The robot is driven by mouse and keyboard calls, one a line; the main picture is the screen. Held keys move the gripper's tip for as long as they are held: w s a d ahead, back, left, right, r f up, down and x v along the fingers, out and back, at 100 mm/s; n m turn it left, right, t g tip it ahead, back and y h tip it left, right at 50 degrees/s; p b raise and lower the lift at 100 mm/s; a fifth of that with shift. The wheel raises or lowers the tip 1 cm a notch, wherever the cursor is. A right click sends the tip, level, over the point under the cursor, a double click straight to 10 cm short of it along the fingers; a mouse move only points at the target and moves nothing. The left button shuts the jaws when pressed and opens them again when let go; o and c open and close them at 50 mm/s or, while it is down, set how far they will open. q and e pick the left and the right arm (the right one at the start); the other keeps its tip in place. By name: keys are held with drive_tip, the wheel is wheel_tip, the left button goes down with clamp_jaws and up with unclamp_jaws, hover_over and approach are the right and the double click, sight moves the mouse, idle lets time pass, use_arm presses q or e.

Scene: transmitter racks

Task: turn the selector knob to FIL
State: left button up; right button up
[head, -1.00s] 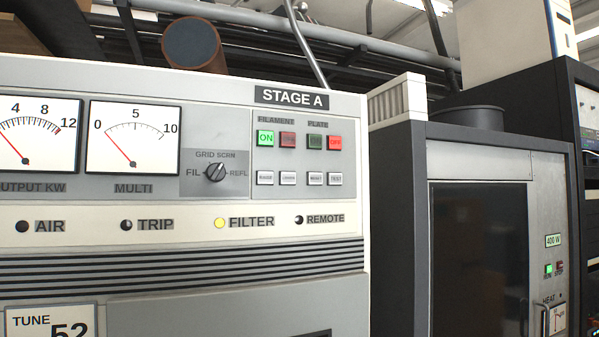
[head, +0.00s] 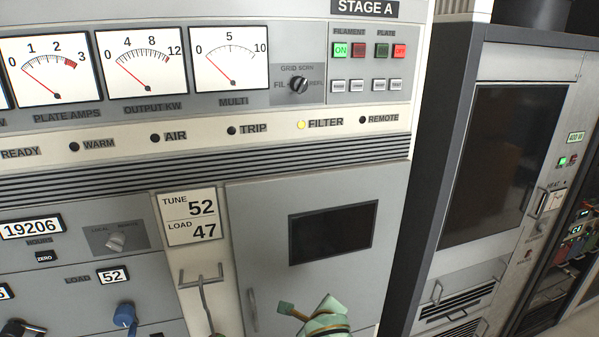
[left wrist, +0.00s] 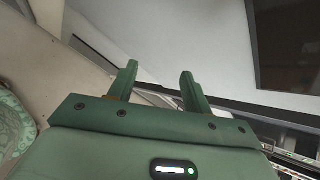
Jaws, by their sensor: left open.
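The black selector knob (head: 298,84) sits on the grey panel right of the MULTI meter (head: 230,58), under the STAGE A plate. FIL is printed at its left, GRID and SCRN above, REFL at its right. Its pointer seems to lean up and right, toward SCRN, but it is small. My green left gripper (head: 310,314) is at the bottom of the head view, well below the knob, in front of the lower cabinet door. In the left wrist view its two fingers (left wrist: 158,76) are apart with nothing between them. The knob is not visible there. My right gripper is not visible.
Lit FILAMENT and PLATE buttons (head: 369,51) are right of the knob. A handle (head: 200,277) juts out below the TUNE/LOAD counter (head: 190,217). The door has a dark window (head: 331,228). A dark-sided cabinet (head: 440,150) stands at the right. The space before the knob is clear.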

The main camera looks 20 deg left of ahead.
use_arm(q)
wheel_tip(320, 180, up, 27)
drive_tip(key=w+d+m+t+y+p, duration=0.2)
drive_tip(key=m+t+p, duration=0.1)
drive_tip(key=m+p, duration=0.1)
drive_tip(key=m+t+y+p, duration=0.2)
drive_tip(key=t+y+p, duration=0.1)
drive_tip(key=y+p, duration=0.15)
approach(302, 86)
drive_tip(key=shift+h, duration=0.35)
drive_tip(key=p+x, duration=0.1)
drive_tip(key=x, duration=0.2)
drive_tip(key=p+x, duration=0.2)
drive_tip(key=x, duration=0.1)
drive_tip(key=p+x, duration=0.2)
drive_tip(key=x, duration=0.1)
drive_tip(key=shift+s+a+r, duration=0.15)
drive_tip(key=shift+r, duration=0.2)
drive_tip(key=shift+w+a+f, duration=0.1)
drive_tip(key=shift+w+a, duration=0.1)
drive_tip(key=shift+w, duration=0.15)
drive_tip(key=shift+c, duration=0.9)
drive_tip(key=c, duration=0.8)
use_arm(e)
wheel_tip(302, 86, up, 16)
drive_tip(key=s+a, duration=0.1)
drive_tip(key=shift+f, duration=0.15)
